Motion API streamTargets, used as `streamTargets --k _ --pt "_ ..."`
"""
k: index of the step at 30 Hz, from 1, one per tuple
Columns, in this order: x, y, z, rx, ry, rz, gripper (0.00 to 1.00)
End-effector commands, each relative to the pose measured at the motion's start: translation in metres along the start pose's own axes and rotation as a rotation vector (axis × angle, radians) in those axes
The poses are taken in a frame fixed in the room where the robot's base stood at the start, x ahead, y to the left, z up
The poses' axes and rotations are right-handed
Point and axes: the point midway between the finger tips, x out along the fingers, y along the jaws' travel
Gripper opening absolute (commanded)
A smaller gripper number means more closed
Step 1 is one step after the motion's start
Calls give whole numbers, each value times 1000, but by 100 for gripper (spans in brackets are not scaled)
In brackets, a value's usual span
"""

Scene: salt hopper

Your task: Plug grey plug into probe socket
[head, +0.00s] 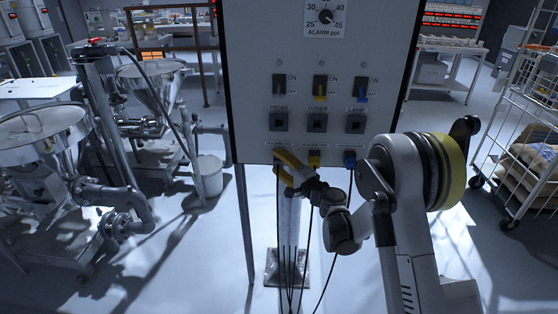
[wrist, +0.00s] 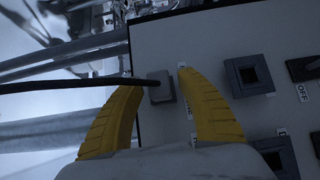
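The grey plug (wrist: 161,87) sits at the panel's lower edge in the wrist view, with its black cable running off to the left. My gripper (wrist: 160,84) has its yellow fingers apart, one on each side of the plug; small gaps seem to show, and contact is not clear. In the head view my gripper (head: 281,165) is at the panel's lower left edge and hides most of the plug. The probe socket (head: 279,122) is a dark square under the PROBE label. It also shows, empty, in the wrist view (wrist: 249,75).
The yellow plug (head: 314,158) and blue plug (head: 350,159) are at the same lower edge, right of my gripper. The doser socket (head: 317,123) and lamp socket (head: 355,123) look empty. Cables hang below the panel (head: 250,70). Steel hoppers (head: 152,80) stand left.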

Motion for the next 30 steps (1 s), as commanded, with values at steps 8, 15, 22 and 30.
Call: streamTargets --k 8,15,22,30 --pt "0 0 0 0 0 0 0" --pt "0 0 0 0 0 0 0" --pt "-2 0 2 0 0 0 0" --pt "-4 0 3 0 -1 0 0"
